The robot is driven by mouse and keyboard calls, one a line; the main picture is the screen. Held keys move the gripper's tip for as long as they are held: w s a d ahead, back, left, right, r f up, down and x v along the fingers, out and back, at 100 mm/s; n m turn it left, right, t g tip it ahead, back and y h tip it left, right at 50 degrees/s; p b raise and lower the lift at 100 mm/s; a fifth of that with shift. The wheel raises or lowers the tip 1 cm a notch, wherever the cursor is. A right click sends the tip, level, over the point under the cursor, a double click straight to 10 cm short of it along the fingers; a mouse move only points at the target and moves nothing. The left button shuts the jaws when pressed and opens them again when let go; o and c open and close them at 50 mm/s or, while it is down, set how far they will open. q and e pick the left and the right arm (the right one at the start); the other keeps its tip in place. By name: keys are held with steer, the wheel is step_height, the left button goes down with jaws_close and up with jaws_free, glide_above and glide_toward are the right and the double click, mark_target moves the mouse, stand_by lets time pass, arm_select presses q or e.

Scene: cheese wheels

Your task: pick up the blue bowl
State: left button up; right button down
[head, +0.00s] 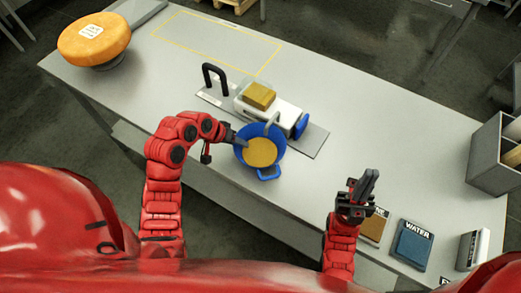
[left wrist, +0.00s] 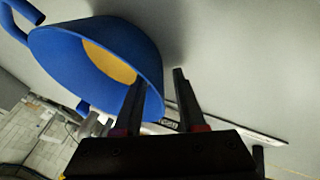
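The blue bowl (head: 279,143) with handles stands at the front of the grater plate, yellow inside. It fills the upper left of the left wrist view (left wrist: 60,60). My left gripper (head: 243,143) is at the bowl's left rim. In the left wrist view its two fingers (left wrist: 159,85) are apart, with the bowl's edge between them; one overlaps the inside and one is outside. A gap shows between the edge and the outer finger. My right gripper (head: 362,187) is away from the bowl, over the table's front right; its finger gap is unclear.
A white machine with a block of cheese (head: 259,95) and a black handle stands behind the bowl. A large orange cheese wheel (head: 94,40) is at the far left. Labelled pads, including WATER (head: 411,245), and a grey bin (head: 493,155) are at the right. The table's middle right is clear.

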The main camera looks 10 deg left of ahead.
arm_select(q)
steer(key=shift+c, duration=0.3)
jaws_close()
stand_by(1.1)
